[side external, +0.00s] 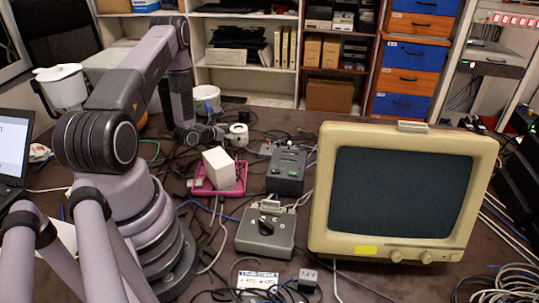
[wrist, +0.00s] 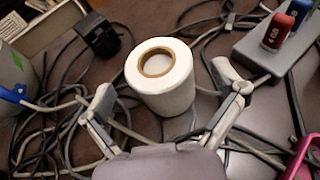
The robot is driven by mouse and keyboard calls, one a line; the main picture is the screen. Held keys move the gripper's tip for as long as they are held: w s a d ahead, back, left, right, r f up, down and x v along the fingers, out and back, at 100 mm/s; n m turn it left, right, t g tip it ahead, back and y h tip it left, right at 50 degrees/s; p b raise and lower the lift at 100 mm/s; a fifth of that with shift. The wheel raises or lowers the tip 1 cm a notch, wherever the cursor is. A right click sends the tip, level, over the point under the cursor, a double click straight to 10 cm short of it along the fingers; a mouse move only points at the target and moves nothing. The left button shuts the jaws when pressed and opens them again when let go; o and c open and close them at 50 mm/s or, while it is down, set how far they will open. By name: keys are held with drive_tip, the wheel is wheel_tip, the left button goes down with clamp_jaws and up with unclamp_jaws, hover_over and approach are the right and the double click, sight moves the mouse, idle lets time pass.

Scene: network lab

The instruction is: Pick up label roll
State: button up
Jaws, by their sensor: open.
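The label roll is a white upright cylinder with a brown core ring. In the wrist view the label roll (wrist: 165,92) stands on the dark table between my two spread fingers. My gripper (wrist: 163,82) is open, with one finger left of the roll and one to its right, and I see a gap on both sides. In the side external view the label roll (side external: 239,132) is just right of my gripper (side external: 212,136), near the back of the table. The view there is too small to show the finger gap clearly.
Cables lie all around the roll. A grey block with red and blue sticks (wrist: 262,55) is to its right and a black adapter (wrist: 97,35) behind left. A pink tray (side external: 202,189) bears a white box (side external: 218,168).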

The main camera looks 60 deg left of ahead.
drive_tip(key=shift+x, duration=0.85)
drive_tip(key=shift+c, duration=0.2)
drive_tip(key=shift+r, duration=0.1)
drive_tip(key=c, duration=1.3)
